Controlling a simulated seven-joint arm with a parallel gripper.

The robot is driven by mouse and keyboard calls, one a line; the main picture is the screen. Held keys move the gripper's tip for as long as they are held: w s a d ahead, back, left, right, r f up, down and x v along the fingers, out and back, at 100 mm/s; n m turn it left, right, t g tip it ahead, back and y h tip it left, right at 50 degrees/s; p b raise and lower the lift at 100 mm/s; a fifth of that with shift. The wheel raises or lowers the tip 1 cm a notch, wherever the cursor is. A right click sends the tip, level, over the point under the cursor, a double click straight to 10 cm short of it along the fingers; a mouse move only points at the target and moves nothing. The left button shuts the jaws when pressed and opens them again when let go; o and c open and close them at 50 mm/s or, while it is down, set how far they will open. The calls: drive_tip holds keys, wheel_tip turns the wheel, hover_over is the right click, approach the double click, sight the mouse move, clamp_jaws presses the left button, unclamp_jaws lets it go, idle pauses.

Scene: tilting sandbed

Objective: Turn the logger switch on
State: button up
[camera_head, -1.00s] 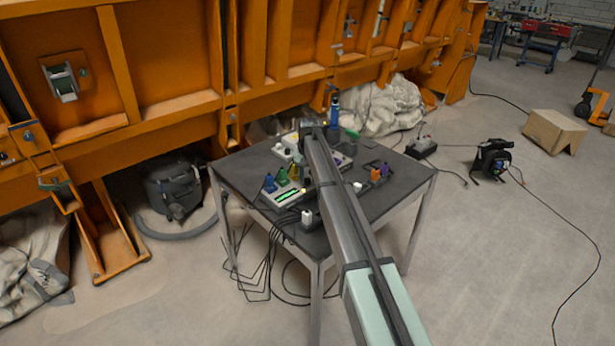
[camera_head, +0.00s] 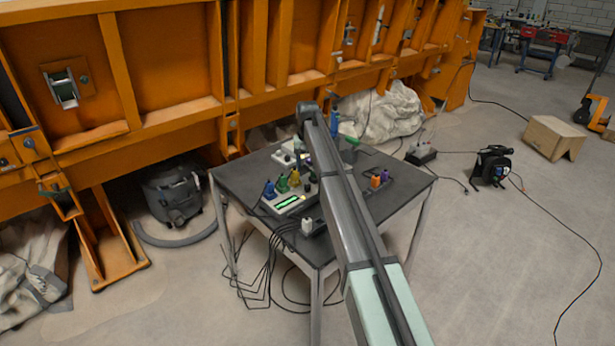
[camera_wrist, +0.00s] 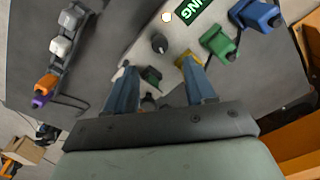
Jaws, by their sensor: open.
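The logger is a light grey box (camera_head: 287,205) with a lit green display on the table, and it also shows in the wrist view (camera_wrist: 150,22). Blue (camera_wrist: 256,14), green (camera_wrist: 219,44) and yellow (camera_wrist: 188,64) plugs sit along one side. A short black knob-like part (camera_wrist: 159,44), which looks like the switch, stands on its face near a small pale light (camera_wrist: 167,17). My gripper (camera_wrist: 159,66) is open, with its fingertips apart and pointing toward the black part, which lies just beyond them. In the head view my arm hides most of the gripper.
A strip with grey, white, orange (camera_wrist: 46,84) and purple plugs lies to the left in the wrist view. The dark table (camera_head: 235,180) has cables hanging off its front edge. An orange steel frame (camera_head: 170,95) stands close behind it. Bare table lies between strip and logger.

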wheel_tip(320, 180, up, 6)
drive_tip(key=shift+f, duration=0.2)
idle(0.3)
